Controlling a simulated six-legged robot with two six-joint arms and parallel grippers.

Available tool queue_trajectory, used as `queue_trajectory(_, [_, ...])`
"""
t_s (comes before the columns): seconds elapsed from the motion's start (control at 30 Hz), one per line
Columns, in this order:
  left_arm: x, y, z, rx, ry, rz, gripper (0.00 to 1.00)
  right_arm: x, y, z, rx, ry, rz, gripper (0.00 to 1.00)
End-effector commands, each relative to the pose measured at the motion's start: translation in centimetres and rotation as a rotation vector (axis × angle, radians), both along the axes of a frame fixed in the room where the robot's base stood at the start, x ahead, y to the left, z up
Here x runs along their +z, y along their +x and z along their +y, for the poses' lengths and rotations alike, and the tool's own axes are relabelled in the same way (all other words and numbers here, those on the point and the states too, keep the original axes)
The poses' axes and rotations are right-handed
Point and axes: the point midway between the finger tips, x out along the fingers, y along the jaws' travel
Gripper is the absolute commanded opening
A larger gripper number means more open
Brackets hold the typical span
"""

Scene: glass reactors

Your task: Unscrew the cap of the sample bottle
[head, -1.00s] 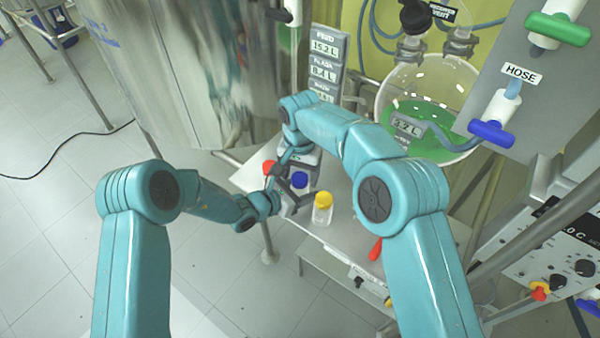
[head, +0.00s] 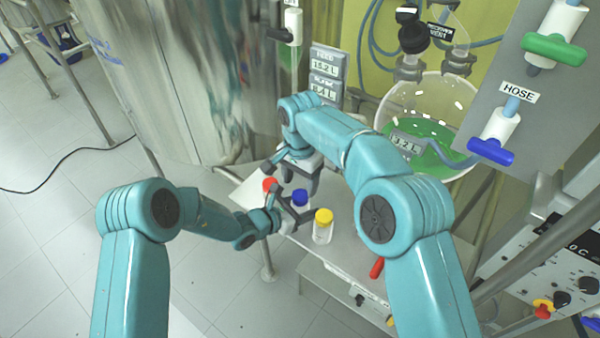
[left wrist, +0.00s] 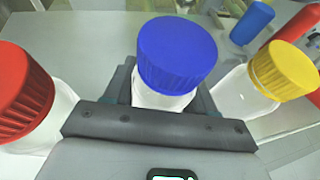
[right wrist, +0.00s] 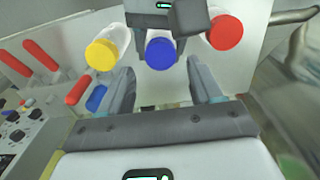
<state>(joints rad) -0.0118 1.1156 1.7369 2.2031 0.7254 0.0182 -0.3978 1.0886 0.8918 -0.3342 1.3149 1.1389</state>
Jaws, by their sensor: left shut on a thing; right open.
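Three clear bottles stand in a row on a grey shelf, with a red cap (head: 270,184), a blue cap (head: 300,197) and a yellow cap (head: 324,215). My left gripper (head: 287,214) is shut on the blue-capped bottle below its cap. In the left wrist view the blue cap (left wrist: 177,54) sits on the bottle between the jaws. My right gripper (head: 303,172) is open and empty, close behind and above the blue cap. In the right wrist view its spread fingers (right wrist: 165,88) point toward the blue cap (right wrist: 161,53), which is beyond the fingertips.
The red-capped bottle (left wrist: 60,105) and yellow-capped bottle (left wrist: 240,92) stand close on either side of the held one. A steel vessel (head: 180,80) stands behind left, a glass reactor (head: 440,110) with green liquid behind right. A red handle (head: 377,267) is at the shelf's right.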

Motion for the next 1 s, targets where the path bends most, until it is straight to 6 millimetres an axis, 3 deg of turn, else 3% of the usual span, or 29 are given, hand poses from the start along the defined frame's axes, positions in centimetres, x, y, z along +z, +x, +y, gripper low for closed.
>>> queue_trajectory(0.1, [0.0, 0.0, 0.0, 0.000, -0.001, -0.001, 0.00, -2.1, -0.1, 0.0, 0.002, -0.001, 0.003, 0.65])
queue_trajectory(0.3, [0.1, 0.0, 0.0, 0.000, -0.001, -0.001, 0.00, -4.0, 0.0, 0.0, 0.002, 0.000, 0.000, 0.65])
queue_trajectory(0.6, [0.0, 0.0, 0.0, 0.000, -0.001, -0.001, 0.00, -4.3, 0.0, 0.0, 0.003, 0.000, 0.000, 0.65])
queue_trajectory(0.63, [0.0, 0.0, 0.0, 0.000, -0.001, -0.001, 0.00, -4.3, 0.0, 0.0, 0.003, 0.000, 0.000, 0.58])
queue_trajectory(0.8, [0.0, 0.0, 0.0, 0.000, -0.001, -0.001, 0.00, -4.3, 0.0, 0.0, 0.003, 0.000, 0.000, 0.07])
queue_trajectory(1.0, [0.0, 0.0, 0.0, 0.001, -0.001, -0.001, 0.00, -4.3, 0.0, 0.0, 0.041, 0.000, 0.000, 0.07])
